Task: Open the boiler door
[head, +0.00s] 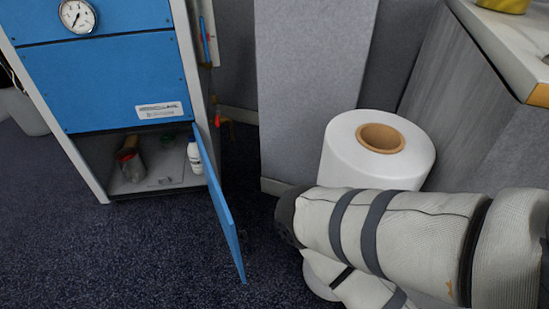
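The boiler (105,75) is a blue-panelled cabinet with a pale frame and a round gauge (77,16), at the upper left in the head view. Its lower blue door (221,200) stands open, swung out toward me on its right side and seen nearly edge-on. The lower compartment (125,185) shows, with a white bottle (195,155) and a brownish-red item (128,160) inside. My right arm, in a white cover, crosses the lower right, well apart from the door. Neither gripper shows in this view.
A large white roll (378,150) with a brown core stands right of centre, partly behind my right arm. A grey panel (312,75) stands behind it. A counter (515,40) fills the upper right. Dark carpet (110,255) in front of the boiler is clear.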

